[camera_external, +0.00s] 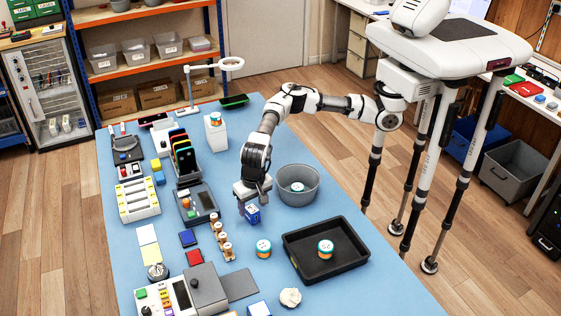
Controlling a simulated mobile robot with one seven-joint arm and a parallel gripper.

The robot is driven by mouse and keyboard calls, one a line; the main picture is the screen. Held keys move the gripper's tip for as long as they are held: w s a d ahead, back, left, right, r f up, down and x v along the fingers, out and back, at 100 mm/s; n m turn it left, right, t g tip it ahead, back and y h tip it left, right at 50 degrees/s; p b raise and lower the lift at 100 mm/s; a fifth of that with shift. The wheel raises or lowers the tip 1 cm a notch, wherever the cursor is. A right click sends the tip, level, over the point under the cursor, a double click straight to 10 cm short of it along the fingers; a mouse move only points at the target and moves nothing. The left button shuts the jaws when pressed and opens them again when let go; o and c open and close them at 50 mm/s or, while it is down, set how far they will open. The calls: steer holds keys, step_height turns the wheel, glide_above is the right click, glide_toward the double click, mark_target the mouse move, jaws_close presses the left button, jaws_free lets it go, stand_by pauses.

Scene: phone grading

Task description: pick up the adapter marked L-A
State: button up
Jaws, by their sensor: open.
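My gripper (248,204) is open and points down over the middle of the blue table mat. A small blue block (253,215) with a pale mark sits at its fingertips; I cannot tell whether it is between them or just beyond. Labels are too small to read, so I cannot tell which thing is marked L-A. Similar round white, teal and orange pieces are a piece on a white block (215,118), one in the grey bowl (297,186), one on the mat (263,248) and one in the black tray (325,247).
The grey round bowl (314,192) stands just right of my gripper. The black tray (289,259) lies in front right. A row of wooden pegs (222,240) and a grey device (182,207) stand to the left. A phone rack (185,160) and a lamp (190,88) are farther back.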

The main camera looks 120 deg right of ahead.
mark_target(252, 209)
steer(key=f, duration=0.4)
steer(key=shift+d+p, duration=0.3)
steer(key=shift+p, duration=0.05)
steer(key=c, duration=1.1)
steer(key=shift+o, duration=0.2)
steer(key=shift+r, duration=0.1)
